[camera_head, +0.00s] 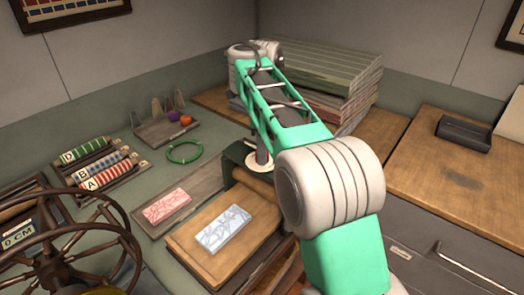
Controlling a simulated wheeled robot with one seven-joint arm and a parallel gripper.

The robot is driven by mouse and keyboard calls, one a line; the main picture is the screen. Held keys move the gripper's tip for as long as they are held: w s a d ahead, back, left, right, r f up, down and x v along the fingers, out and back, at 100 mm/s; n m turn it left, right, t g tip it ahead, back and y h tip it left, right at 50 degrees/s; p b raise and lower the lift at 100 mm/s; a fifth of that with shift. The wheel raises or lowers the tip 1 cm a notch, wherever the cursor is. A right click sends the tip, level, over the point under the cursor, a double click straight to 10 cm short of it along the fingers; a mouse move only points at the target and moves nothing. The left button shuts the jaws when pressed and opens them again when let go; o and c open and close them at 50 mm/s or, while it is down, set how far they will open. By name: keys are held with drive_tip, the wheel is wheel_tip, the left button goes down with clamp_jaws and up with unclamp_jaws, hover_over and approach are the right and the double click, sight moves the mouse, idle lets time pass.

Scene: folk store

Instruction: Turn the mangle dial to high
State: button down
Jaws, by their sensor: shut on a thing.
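The mangle appears to be the dark green frame (238,154) with a brown roller (252,184) at the middle of the counter, partly behind my arm. A small pale post with a round foot (262,160) stands at the frame, cut off above by my forearm. I cannot make out a dial or its markings. My arm comes in from the lower right, bends at a large ribbed joint and reaches over the counter to the back. Its far end is at the stacked boards in the picture, and my gripper is hidden from view.
A blue printed block (223,229) lies on a wooden board (197,256), beside a pink block (166,205) on a tray. A spoked handwheel (75,245) stands at lower left. A green ring (185,151), lettered rollers (90,150) and stacked boards (335,75) lie behind.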

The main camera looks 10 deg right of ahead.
drive_tip(key=shift+r+m, duration=0.1)
drive_tip(key=shift+m, duration=0.2)
drive_tip(key=c, duration=1)
unclamp_jaws()
drive_tip(key=r+p, duration=0.3)
drive_tip(key=r, duration=0.1)
drive_tip(key=r+p, duration=0.3)
drive_tip(key=p, duration=0.1)
drive_tip(key=shift+w+r, duration=0.2)
drive_tip(key=shift+r, duration=0.15)
